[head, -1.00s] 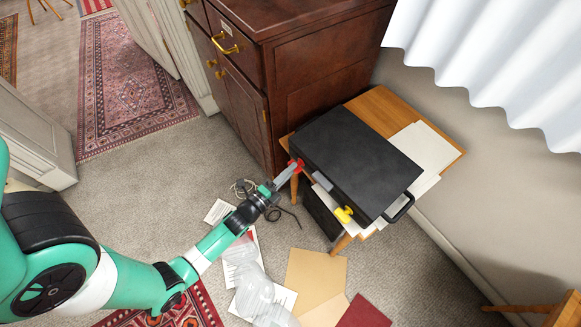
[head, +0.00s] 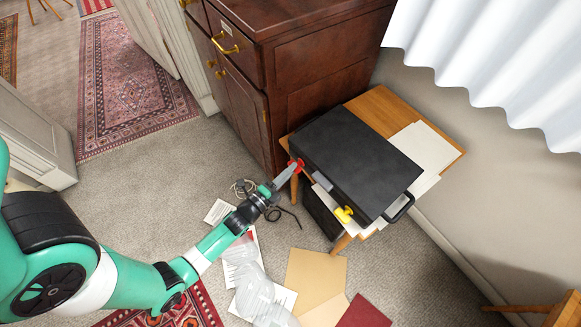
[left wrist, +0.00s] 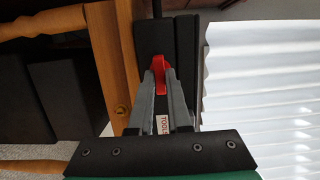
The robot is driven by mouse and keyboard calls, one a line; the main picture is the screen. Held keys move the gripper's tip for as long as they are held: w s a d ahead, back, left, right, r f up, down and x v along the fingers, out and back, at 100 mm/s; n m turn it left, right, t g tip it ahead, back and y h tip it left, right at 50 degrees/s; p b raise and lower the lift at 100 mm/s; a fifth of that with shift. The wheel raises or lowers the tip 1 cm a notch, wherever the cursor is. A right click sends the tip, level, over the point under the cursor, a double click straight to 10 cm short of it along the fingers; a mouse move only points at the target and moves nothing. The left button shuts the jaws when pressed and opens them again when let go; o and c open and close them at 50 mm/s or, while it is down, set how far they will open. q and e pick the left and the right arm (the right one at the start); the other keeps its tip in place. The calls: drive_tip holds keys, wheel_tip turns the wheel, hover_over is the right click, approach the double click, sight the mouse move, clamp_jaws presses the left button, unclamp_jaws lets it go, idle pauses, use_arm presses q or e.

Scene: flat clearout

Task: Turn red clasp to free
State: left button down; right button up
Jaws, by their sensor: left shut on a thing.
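A black case (head: 355,160) lies flat on a small wooden table. The red clasp (head: 298,164) is on the case's near left side; a yellow clasp (head: 343,214) is farther right on the same side. My left gripper (head: 290,171) reaches in from the left and is shut on the red clasp. In the left wrist view the red clasp (left wrist: 158,74) shows between the fingertips, against the black case (left wrist: 183,55). The fingers cover part of the clasp. My right gripper is in neither view.
The wooden table (head: 378,103) also bears loose papers (head: 424,147). A dark wooden cabinet (head: 325,95) stands close behind the case. Papers and folders (head: 315,274) and a cable (head: 243,186) lie on the carpet in front.

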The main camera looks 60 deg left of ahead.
use_arm(q)
drive_tip(key=shift+r+n+g+p, duration=0.1)
drive_tip(key=shift+n+g+p, duration=0.2)
drive_tip(key=shift+n+p, duration=1.7)
